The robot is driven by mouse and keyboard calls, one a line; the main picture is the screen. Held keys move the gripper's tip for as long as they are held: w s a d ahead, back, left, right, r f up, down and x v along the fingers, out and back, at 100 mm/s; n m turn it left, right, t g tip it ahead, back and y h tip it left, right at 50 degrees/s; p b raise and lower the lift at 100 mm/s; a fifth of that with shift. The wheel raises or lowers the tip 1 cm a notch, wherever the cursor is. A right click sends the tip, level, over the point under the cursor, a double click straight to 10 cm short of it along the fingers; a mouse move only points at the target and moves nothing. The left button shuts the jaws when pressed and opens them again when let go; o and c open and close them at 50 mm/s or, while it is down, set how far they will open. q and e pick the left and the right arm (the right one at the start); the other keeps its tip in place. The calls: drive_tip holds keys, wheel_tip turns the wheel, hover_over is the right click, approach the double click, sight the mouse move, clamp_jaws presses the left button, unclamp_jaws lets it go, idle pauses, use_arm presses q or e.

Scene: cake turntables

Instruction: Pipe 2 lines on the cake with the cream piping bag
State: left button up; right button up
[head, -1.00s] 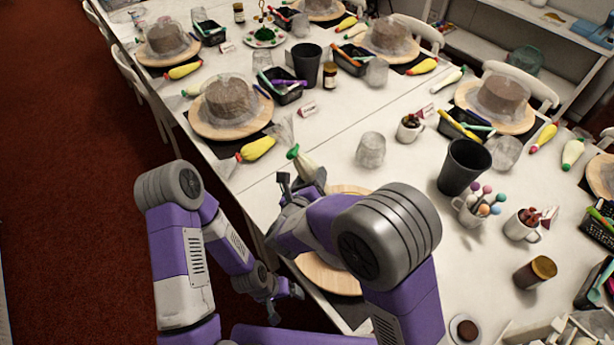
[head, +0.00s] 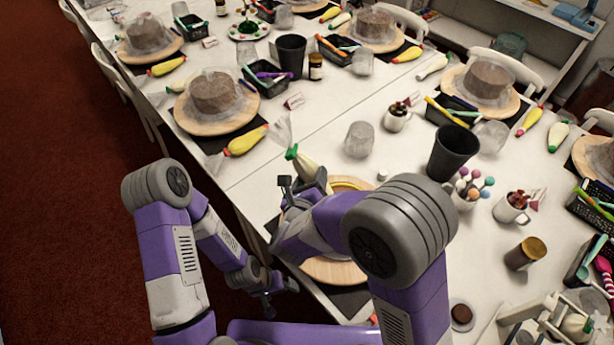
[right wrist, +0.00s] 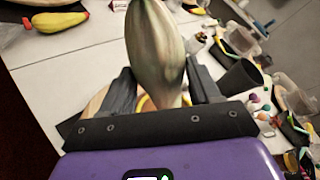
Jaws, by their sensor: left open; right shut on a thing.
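The cream piping bag (head: 306,165) has a pale body, a green band and a clear crumpled tail that points up. My right gripper (head: 304,187) is shut on it above the near table edge. In the right wrist view the bag (right wrist: 157,48) rises between the two fingers (right wrist: 157,92). The wooden turntable (head: 332,271) lies under my right arm, which hides most of it and the cake. A yellow arc (head: 352,184) shows just beyond the arm; I cannot tell what it is part of. The bag's nozzle is hidden. My left gripper (head: 268,302) is open and empty, low beside the table edge.
A clear cup (head: 359,139), a black tumbler (head: 455,152), a mug of coloured balls (head: 466,190) and a brown jar (head: 525,254) stand to the right. A yellow piping bag (head: 246,140) lies to the left. Other wrapped cakes (head: 213,90) stand farther back.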

drive_tip(key=shift+s+d, duration=0.4)
drive_tip(key=shift+d, duration=0.05)
drive_tip(key=o, duration=0.5)
drive_tip(key=shift+c, duration=0.7)
drive_tip(key=shift+r+p, duration=1.6)
drive_tip(key=shift+r, duration=0.45)
